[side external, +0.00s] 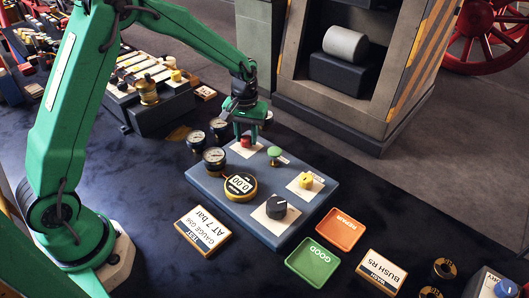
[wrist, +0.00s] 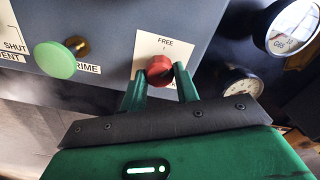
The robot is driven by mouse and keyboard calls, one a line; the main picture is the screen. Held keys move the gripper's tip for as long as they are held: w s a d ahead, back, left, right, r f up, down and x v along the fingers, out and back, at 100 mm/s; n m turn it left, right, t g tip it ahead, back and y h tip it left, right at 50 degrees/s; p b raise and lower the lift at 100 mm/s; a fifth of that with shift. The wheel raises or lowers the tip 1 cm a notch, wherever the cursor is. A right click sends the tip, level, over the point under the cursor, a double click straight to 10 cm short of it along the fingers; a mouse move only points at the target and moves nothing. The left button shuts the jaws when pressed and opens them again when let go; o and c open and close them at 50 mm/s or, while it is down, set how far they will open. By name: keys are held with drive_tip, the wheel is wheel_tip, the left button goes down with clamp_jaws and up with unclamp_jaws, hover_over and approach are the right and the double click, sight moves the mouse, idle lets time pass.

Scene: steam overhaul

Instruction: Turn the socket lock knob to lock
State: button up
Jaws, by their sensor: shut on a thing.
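The socket lock knob is a small red knob (wrist: 160,68) on a white label plate (wrist: 148,52) that reads FREE at its top. The plate's lower part is hidden behind my gripper. My gripper (wrist: 160,75) has one green finger on each side of the knob and is shut on it. In the side external view, my gripper (side external: 246,136) points down at the red knob (side external: 246,142) near the back of the blue-grey panel (side external: 215,170).
A green knob (side external: 274,152) stands close to the right of my gripper. Dial gauges (side external: 214,158) stand to its left.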

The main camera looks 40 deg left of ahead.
sight(247, 137)
drive_tip(key=m, duration=0.5)
drive_tip(key=shift+m, duration=0.3)
drive_tip(key=m, duration=0.5)
drive_tip(key=shift+d, duration=0.1)
drive_tip(key=shift+m, duration=0.3)
drive_tip(key=o, duration=1)
drive_tip(key=shift+c, duration=0.2)
wheel_tip(247, 137, up, 7)
drive_tip(key=shift+r, duration=0.4)
